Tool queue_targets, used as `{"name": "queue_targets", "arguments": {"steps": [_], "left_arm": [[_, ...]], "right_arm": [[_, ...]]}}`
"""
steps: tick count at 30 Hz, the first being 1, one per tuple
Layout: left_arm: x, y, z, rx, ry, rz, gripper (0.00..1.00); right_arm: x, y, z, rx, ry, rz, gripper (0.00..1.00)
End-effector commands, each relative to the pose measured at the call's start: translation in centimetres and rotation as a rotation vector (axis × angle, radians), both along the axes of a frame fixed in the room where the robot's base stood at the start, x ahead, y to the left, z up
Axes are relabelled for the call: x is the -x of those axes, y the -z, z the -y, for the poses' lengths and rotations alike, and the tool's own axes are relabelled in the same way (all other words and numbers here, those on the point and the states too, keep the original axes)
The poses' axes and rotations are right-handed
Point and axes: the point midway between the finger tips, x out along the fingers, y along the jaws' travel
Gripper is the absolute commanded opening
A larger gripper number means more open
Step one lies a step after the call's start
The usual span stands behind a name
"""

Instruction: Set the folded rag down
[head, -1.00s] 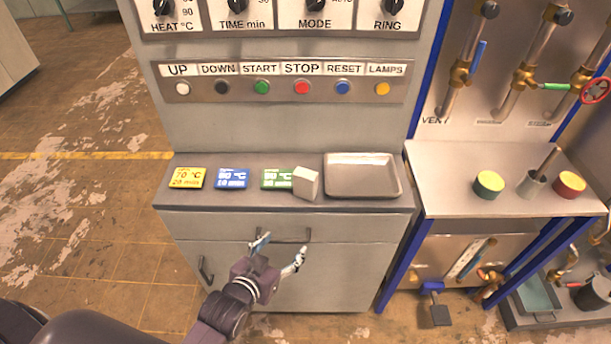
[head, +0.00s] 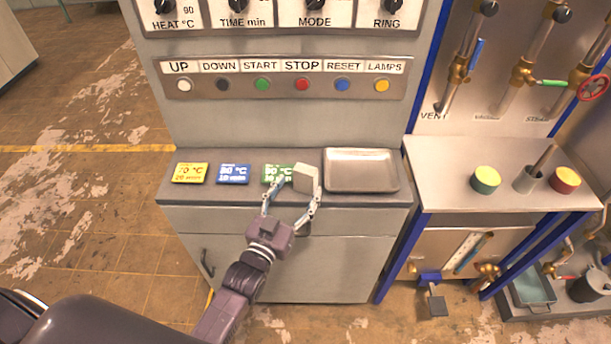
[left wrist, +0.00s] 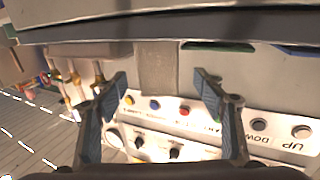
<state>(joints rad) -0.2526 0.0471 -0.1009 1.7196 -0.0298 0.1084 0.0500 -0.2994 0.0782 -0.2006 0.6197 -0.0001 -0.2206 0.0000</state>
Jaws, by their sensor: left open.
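The folded rag, a small pale grey-beige block (head: 306,178), sits on the cabinet's ledge between the green card (head: 277,173) and the metal tray (head: 362,190). It also shows in the left wrist view (left wrist: 157,66), where the picture is upside down. My left gripper (head: 291,200) is open at the front edge of the ledge, its fingers pointing at the rag. In the left wrist view the rag lies ahead, between the lines of the two fingers. In the head view the right-hand finger is close to the rag; I cannot tell whether it touches. My right gripper is out of view.
A blue card (head: 233,174) and a yellow card (head: 190,173) lie left of the green one. A button panel (head: 283,84) rises behind the ledge. A side bench (head: 450,180) with round green-and-yellow and red-and-yellow pieces stands right. The tray is empty.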

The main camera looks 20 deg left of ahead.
Motion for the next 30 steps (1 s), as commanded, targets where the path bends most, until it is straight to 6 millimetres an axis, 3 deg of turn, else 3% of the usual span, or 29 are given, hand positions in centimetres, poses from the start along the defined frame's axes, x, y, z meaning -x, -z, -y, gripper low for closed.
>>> {"name": "queue_targets", "arguments": {"steps": [2,6,15,26,30], "left_arm": [[-1.3,-0.7,0.5,0.001,0.0,0.001,0.64],[-2.8,-0.3,0.6,0.0,0.0,0.0,0.64],[-3.2,-0.1,0.7,0.0,0.0,-0.001,0.64],[-3.2,-0.1,0.6,0.0,0.0,-0.001,0.24],[-3.2,-0.1,0.6,0.0,0.0,-0.001,0.22]], "right_arm": [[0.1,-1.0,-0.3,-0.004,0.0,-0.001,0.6],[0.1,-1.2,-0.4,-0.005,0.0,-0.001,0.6],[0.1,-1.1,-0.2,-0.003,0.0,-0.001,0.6],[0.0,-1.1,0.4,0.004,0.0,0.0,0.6],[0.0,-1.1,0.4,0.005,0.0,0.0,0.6]]}}
